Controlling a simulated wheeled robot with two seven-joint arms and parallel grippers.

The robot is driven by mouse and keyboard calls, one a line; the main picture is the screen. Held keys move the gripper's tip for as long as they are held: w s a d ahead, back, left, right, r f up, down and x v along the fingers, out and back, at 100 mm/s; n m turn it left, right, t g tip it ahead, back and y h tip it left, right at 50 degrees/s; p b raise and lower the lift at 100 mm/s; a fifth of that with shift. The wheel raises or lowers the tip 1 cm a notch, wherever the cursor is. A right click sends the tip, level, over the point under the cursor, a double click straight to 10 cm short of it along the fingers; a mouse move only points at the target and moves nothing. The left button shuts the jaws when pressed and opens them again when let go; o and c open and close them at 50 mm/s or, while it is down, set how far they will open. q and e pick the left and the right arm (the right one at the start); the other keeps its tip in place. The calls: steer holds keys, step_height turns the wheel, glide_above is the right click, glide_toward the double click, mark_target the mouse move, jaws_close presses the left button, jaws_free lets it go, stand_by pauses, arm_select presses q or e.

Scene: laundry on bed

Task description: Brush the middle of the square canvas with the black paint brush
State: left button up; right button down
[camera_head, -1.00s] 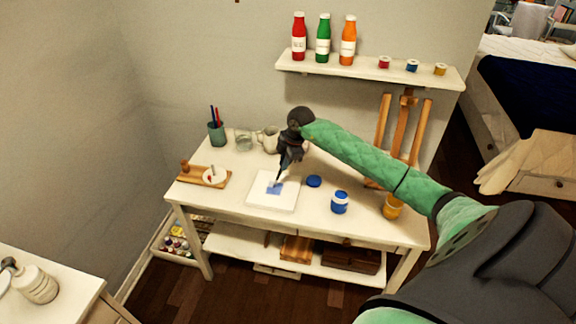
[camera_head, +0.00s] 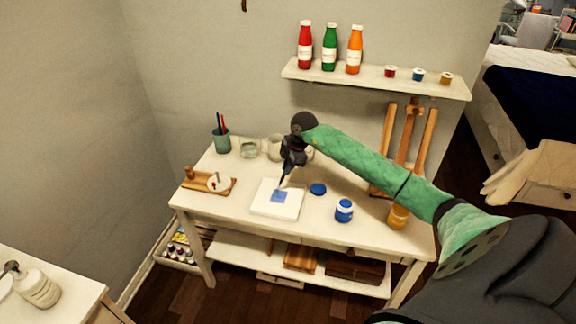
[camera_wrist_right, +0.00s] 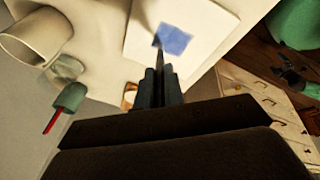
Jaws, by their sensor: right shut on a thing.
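The square white canvas (camera_head: 290,207) lies flat on the white table, with a blue paint patch (camera_head: 278,196) near its middle. My right gripper (camera_head: 288,172) is above the far side of the canvas, shut on the black paint brush (camera_head: 283,183), which points down towards the patch. In the right wrist view the brush (camera_wrist_right: 159,58) runs out from the gripper (camera_wrist_right: 160,85), its tip at the edge of the blue patch (camera_wrist_right: 174,40) on the canvas (camera_wrist_right: 205,25). I cannot tell whether the tip touches the canvas. My left gripper is not in view.
An open blue paint jar (camera_head: 344,211) and a blue lid (camera_head: 318,189) stand right of the canvas. A wooden tray (camera_head: 224,190) is left of it. A pen cup (camera_head: 222,141) and glass jar (camera_head: 249,149) stand behind. A shelf (camera_head: 365,82) with bottles hangs above.

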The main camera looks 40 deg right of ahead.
steer(key=shift+w+d, duration=0.3)
steer(key=shift+d, duration=0.05)
stand_by(1.3)
